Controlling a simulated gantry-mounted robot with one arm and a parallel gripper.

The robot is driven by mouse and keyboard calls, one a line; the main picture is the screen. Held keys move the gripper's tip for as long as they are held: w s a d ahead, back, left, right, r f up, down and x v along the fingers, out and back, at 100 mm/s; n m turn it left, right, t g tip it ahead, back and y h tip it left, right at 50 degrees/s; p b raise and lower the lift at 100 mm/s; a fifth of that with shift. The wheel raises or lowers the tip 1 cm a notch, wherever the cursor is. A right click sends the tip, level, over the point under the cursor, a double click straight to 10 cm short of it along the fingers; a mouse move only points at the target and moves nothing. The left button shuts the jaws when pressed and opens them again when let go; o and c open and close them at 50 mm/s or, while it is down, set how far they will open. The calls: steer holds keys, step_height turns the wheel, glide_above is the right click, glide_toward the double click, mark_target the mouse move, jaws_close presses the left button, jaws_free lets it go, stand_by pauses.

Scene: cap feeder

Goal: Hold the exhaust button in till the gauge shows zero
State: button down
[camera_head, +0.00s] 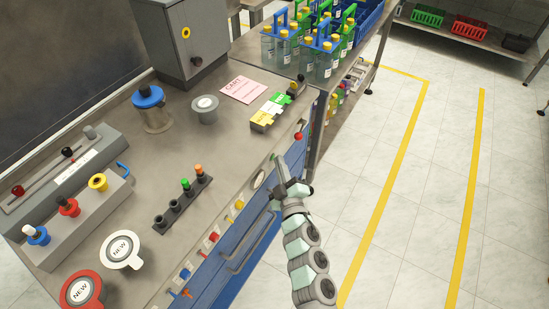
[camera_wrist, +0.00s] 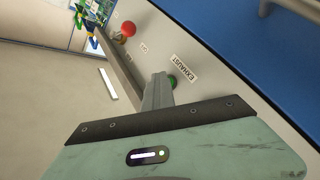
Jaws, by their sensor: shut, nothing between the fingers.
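The green exhaust button (camera_wrist: 173,81) shows in the wrist view on the bench's front panel, next to the "EXHAUST" label (camera_wrist: 182,68). My gripper (camera_wrist: 158,78) is shut and empty, its fingertips at the near side of the button and partly covering it. I cannot tell whether the fingertips touch the button or whether it is pushed in. In the head view my gripper (camera_head: 277,160) is at the bench's front edge, and the button is hidden there. A round pale dial (camera_head: 259,179), probably the gauge, sits on the front panel left of my gripper; its reading is too small to tell.
A red ball knob (camera_head: 299,136) sticks out of the panel beyond my gripper; it also shows in the wrist view (camera_wrist: 128,29). Blue drawers (camera_head: 245,245) with a handle lie below. Bottle carriers (camera_head: 318,60) stand on the far bench. The floor to the right is clear.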

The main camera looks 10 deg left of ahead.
stand_by(0.8)
steer(key=shift+s+d+p, duration=0.35)
steer(key=shift+d+p, duration=0.1)
steer(key=shift+d, duration=0.25)
steer(key=d, duration=0.1)
steer(key=s+d+p, duration=0.1)
steer(key=d, duration=0.1)
steer(key=s+d+p, duration=0.1)
steer(key=shift+d, duration=0.3)
